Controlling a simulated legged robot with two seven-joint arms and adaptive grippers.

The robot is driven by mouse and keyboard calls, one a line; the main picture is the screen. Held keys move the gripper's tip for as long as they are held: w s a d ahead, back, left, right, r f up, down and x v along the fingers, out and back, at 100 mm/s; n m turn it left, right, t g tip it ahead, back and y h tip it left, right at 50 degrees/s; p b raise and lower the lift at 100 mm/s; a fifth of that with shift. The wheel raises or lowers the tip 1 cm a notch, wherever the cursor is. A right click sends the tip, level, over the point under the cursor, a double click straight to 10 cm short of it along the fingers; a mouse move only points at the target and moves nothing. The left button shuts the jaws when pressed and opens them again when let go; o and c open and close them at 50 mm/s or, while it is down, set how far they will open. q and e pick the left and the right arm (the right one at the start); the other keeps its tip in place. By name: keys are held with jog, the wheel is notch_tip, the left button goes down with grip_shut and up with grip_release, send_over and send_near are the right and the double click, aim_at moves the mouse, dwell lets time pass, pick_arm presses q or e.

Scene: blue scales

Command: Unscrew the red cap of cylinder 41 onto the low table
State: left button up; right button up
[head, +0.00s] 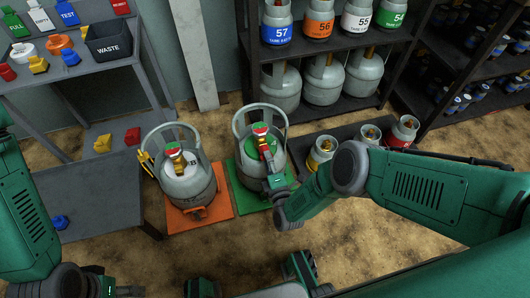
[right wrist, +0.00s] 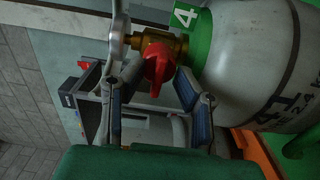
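Cylinder 41 (head: 248,170) is a grey gas cylinder with a green collar, standing upright on the green scale (head: 246,196). Its number shows sideways on the body in the right wrist view (right wrist: 245,75). The red cap (right wrist: 157,62) sits on the side outlet of its brass valve (right wrist: 172,45). My right gripper (right wrist: 150,92) is open, its two fingers apart on either side of the cap's line, with the cap at about their tips. My left gripper (head: 120,290) is at the bottom left, mostly cut off. The low table (head: 95,190) is at the left.
A second grey cylinder (head: 188,185) stands on an orange scale (head: 200,216) just left. A yellow piece (head: 102,143), a red piece (head: 132,135) and a blue piece (head: 60,222) lie around the low table. A waste bin (head: 108,42) is on the higher table. Small cylinders (head: 321,152) stand at right.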

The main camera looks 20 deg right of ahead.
grip_shut()
jog(key=n, duration=0.3)
jog(key=shift+s, duration=0.1)
jog(key=shift+n, duration=0.4)
jog(key=n, duration=0.3)
jog(key=shift+f, duration=0.1)
jog(key=shift+s, duration=0.1)
jog(key=shift+n, duration=0.3)
jog(key=n, duration=0.3)
